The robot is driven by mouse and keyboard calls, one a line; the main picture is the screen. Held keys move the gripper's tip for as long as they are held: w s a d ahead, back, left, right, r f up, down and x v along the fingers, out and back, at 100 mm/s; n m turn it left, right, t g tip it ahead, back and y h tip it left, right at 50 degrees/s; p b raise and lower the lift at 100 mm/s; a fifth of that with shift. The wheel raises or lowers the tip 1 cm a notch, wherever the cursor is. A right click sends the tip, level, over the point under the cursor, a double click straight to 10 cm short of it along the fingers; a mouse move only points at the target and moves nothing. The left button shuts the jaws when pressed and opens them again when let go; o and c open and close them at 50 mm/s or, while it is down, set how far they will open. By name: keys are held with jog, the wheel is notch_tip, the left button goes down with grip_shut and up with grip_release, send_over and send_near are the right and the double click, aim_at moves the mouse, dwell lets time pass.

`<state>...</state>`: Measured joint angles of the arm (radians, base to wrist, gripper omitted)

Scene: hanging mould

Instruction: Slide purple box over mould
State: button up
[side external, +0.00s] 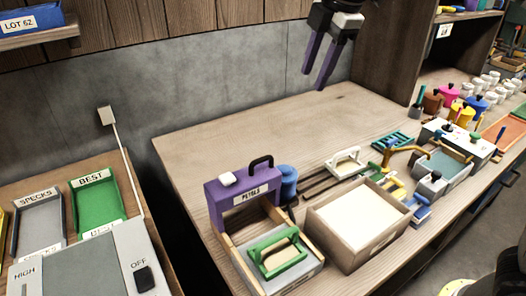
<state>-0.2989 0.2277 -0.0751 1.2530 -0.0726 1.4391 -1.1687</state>
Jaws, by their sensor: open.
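The purple box (240,196) stands on the wooden bench, with a "PETALS" label on its front, a black handle and a white block on top. Below its front sits an open wooden-sided tray (233,258) holding a green frame with a tan piece (278,256). I cannot tell for certain which thing is the mould; the green-framed piece may be it. My gripper (313,80) is in the air above the back of the bench, up and to the right of the purple box. Its two purple fingers are apart, with nothing between them, pointing down.
A wooden box with a white top (358,220) stands right of the tray. Several tools and jars crowd the right side. The back of the bench (270,135) is clear. A grey control box (90,265) is at left.

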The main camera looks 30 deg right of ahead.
aim_at(262, 158)
jog(key=w+a+f+n+g, duration=0.1)
jog(key=w+a+f, duration=0.3)
jog(key=a+f, duration=0.3)
jog(key=x, duration=1.4)
jog(key=shift+d, duration=0.2)
jog(key=shift+c, duration=0.2)
grip_shut()
jog(key=shift+s+r, duration=0.1)
dwell(0.3)
